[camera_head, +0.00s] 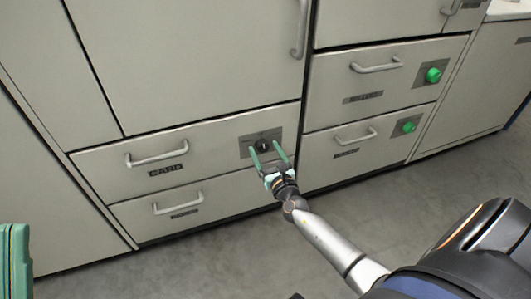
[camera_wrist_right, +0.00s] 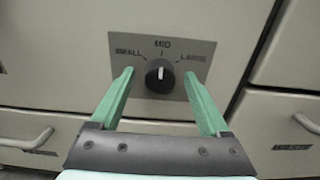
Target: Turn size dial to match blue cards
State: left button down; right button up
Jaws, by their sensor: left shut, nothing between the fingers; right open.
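The size dial (camera_head: 263,146) is a black knob on a grey plate on a drawer front. In the right wrist view the dial (camera_wrist_right: 160,76) has a white pointer mark aimed up at MID, with SMALL to its left and LARGE to its right. My right gripper (camera_head: 268,148) is open, its green fingers on either side of the dial; I cannot tell whether they touch it. These fingers also show in the right wrist view (camera_wrist_right: 159,75). My left gripper (camera_head: 15,230) is shut and empty at the left edge, partly cut off. No blue cards are in view.
The dial's drawer (camera_head: 200,150) has a bar handle and a dark label, with another drawer (camera_head: 170,207) below. To the right, two drawers carry green knobs (camera_head: 433,75), (camera_head: 408,127). The grey floor (camera_head: 230,260) in front is clear.

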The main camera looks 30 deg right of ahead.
jog(key=shift+w, duration=0.1)
grip_shut()
dwell(0.7)
